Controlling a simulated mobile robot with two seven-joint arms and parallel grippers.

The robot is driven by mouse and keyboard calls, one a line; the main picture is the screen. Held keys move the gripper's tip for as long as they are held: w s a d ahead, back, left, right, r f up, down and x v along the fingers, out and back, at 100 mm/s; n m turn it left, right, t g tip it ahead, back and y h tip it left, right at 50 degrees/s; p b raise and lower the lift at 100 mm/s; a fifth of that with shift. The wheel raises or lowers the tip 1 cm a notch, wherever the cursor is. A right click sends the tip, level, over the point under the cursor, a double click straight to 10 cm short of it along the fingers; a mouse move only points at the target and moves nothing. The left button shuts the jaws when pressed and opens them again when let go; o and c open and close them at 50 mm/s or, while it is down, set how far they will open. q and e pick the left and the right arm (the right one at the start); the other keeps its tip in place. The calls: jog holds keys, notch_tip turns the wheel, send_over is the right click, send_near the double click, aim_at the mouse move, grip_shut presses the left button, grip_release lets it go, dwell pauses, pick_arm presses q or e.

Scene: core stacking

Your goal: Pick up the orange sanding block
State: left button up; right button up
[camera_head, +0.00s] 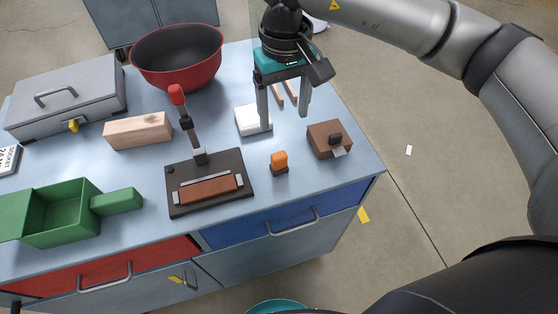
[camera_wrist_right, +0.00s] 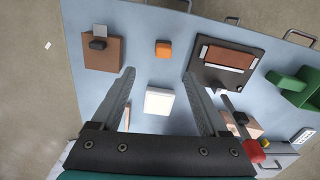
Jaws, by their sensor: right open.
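The orange sanding block (camera_head: 280,160) stands on the light blue bench top, with a dark lower part showing in the head view. It also shows in the right wrist view (camera_wrist_right: 163,48), beyond the fingertips and between their lines. My right gripper (camera_head: 286,122) is open and empty above the bench, behind the block in the head view and apart from it. Its two fingers also show in the right wrist view (camera_wrist_right: 160,75). My left gripper is in neither view.
A brown block with a dark knob (camera_head: 328,140) stands right of the sanding block. A black clamp fixture (camera_head: 243,166) stands left of it. A white block (camera_head: 247,120) lies near my right fingers. A red pot (camera_head: 177,58), a wooden block (camera_head: 138,131) and a green bin (camera_head: 62,212) stand further left.

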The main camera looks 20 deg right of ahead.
aim_at(279, 155)
notch_tip(279, 155, down, 10)
jog(key=shift+r, duration=0.15)
jog(key=shift+w+a+f, duration=0.1)
jog(key=shift+a+f, duration=0.1)
jog(key=shift+f, duration=1.15)
jog(key=shift+w+a+f, duration=0.1)
jog(key=shift+a+f, duration=0.1)
jog(key=shift+f, duration=1.1)
jog(key=shift+c, duration=0.4)
grip_shut()
